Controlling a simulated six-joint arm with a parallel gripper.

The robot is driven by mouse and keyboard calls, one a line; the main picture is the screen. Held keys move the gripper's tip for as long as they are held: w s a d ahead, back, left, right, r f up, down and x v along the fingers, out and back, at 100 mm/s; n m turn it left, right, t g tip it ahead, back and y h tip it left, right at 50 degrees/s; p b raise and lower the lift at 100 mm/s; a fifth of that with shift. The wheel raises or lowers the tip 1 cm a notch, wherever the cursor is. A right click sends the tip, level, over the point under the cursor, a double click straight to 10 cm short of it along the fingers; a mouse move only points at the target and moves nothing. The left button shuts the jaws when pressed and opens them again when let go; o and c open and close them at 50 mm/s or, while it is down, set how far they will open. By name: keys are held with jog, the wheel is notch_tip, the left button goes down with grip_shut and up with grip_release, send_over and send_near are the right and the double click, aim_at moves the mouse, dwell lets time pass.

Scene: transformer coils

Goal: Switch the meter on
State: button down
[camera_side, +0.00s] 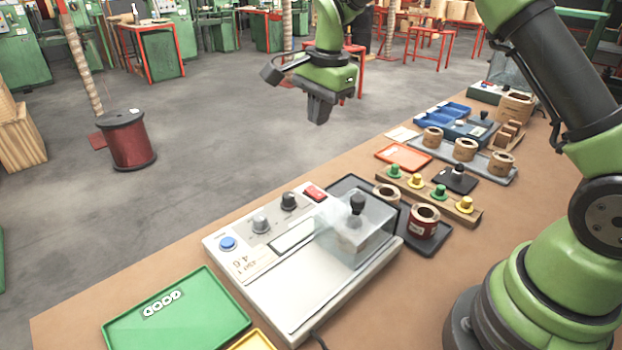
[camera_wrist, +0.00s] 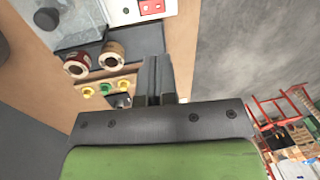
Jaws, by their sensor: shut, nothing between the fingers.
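In the wrist view the red switch (camera_wrist: 151,7) shows at the top edge, above and left of the fingertips. My gripper (camera_side: 318,120) hangs in the air above and behind the meter, apart from it. Its fingers are shut with nothing between them; they also show in the wrist view (camera_wrist: 157,62).
A dark tray (camera_side: 425,246) with two coils stands right of the meter. A wooden rack (camera_side: 455,210) of green and yellow pegs lies beyond it. A green GOOD tray (camera_side: 178,325) sits at the front left. The air around the gripper is clear.

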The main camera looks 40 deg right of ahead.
aim_at(314, 191)
jog(key=shift+w+d+f+m, duration=0.15)
jog(key=shift+w+f+m, duration=0.1)
jog(key=shift+f, duration=0.3)
jog(key=shift+w+d+f+m, duration=0.1)
jog(key=shift+w+f+m, duration=0.1)
jog(key=shift+f, duration=0.3)
jog(key=shift+f, duration=0.1)
jog(key=f, duration=0.4)
jog(key=w+f, duration=0.1)
jog(key=f, duration=0.8)
jog(key=shift+w+f, duration=0.3)
jog(key=shift+f, duration=0.05)
jog(key=shift+w+f, duration=0.1)
jog(key=shift+f, duration=0.1)
jog(key=shift+s+r, duration=0.3)
jog(key=shift+s, duration=0.45)
notch_tip(314, 191, up, 14)
jog(key=w, duration=0.1)
jog(key=shift+w, duration=0.35)
